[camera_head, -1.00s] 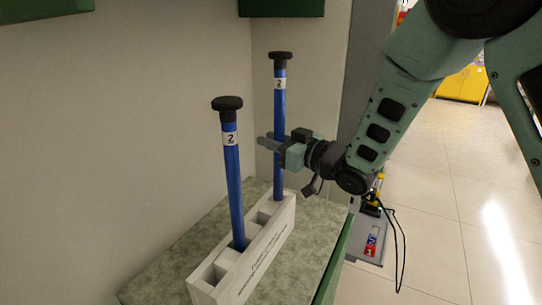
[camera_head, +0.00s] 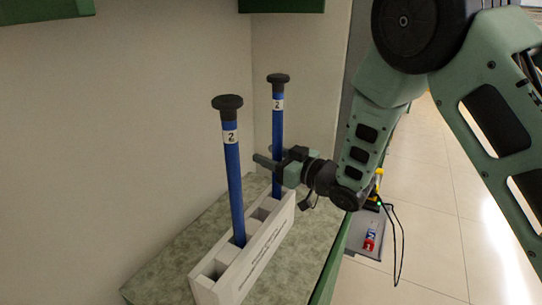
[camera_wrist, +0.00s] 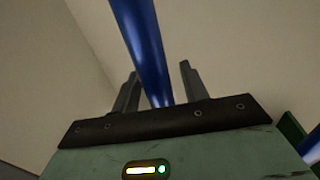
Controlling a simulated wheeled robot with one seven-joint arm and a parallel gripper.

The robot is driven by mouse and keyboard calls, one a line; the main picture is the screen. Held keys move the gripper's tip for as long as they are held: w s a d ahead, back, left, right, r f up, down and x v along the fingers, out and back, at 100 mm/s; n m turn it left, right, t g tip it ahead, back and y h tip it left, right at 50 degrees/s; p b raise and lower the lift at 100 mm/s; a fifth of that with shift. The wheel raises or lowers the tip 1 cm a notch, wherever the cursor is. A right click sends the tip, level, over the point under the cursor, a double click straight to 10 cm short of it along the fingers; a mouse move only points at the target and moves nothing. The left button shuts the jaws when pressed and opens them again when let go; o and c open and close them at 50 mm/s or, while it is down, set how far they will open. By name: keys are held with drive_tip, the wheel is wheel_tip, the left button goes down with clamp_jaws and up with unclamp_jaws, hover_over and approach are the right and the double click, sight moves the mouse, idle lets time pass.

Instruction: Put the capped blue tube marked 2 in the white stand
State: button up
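The white stand (camera_head: 258,262) sits on the bench with a row of square openings. Two blue tubes with black caps, both labelled 2, stand upright in it. The near tube (camera_head: 235,185) is in an opening towards the front. The far tube (camera_head: 278,125) is at the stand's back end; its lower end is partly hidden by my gripper and the stand. My gripper (camera_head: 267,156) is around the far tube, below its label. In the wrist view, the fingers (camera_wrist: 160,85) are apart on either side of the blue tube (camera_wrist: 146,50), with a gap on the right.
The mottled green bench top (camera_head: 185,258) is clear left of the stand. Walls close in behind and to the left. Green panels (camera_head: 45,8) hang above. A grey surface with small red and yellow items (camera_head: 370,238) lies to the right, beside open floor.

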drive_tip(key=b+v, duration=0.4)
drive_tip(key=v, duration=0.8)
drive_tip(key=s+a+f+m+g+h, duration=0.2)
drive_tip(key=s+f+g+h, duration=0.25)
drive_tip(key=s+h, duration=0.35)
drive_tip(key=s+d+g+h, duration=0.2)
drive_tip(key=s+g+h, duration=0.2)
drive_tip(key=s, duration=1.6)
drive_tip(key=r+g, duration=0.1)
drive_tip(key=g, duration=0.2)
drive_tip(key=shift+g+h, duration=0.3)
drive_tip(key=shift+g, duration=0.05)
